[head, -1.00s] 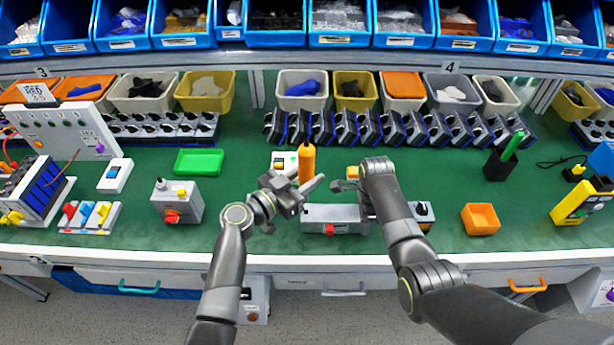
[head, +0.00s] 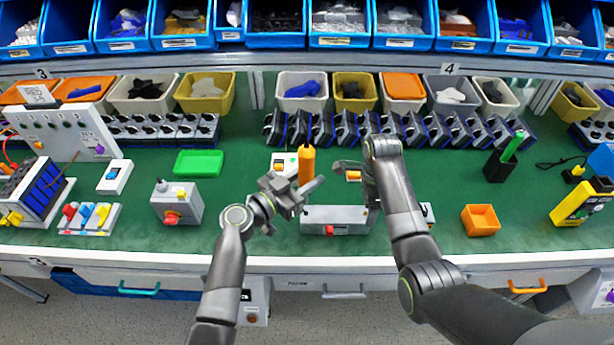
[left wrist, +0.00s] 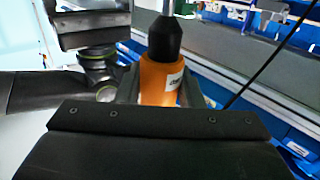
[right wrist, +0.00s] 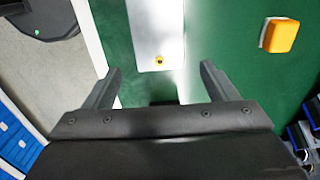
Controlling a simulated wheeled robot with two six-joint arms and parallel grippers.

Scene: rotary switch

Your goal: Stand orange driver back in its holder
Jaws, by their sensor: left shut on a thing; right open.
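The orange driver (head: 306,164) is held with its orange handle up in the head view. My left gripper (head: 302,190) is shut on it. In the left wrist view the orange handle with its black collar (left wrist: 165,75) shows between the fingers. A black holder (head: 499,166) stands at the right of the bench with a green-handled thing (head: 512,146) in it. My right gripper (head: 362,178) is open and empty over the bench, right of the driver. Its two fingers (right wrist: 160,88) are spread above a grey box in the right wrist view.
The grey box (head: 335,219) with a red button lies at the front between my arms. An orange tray (head: 481,220) stands at right, a green tray (head: 199,162) at left. A row of switches (head: 345,128) lines the back.

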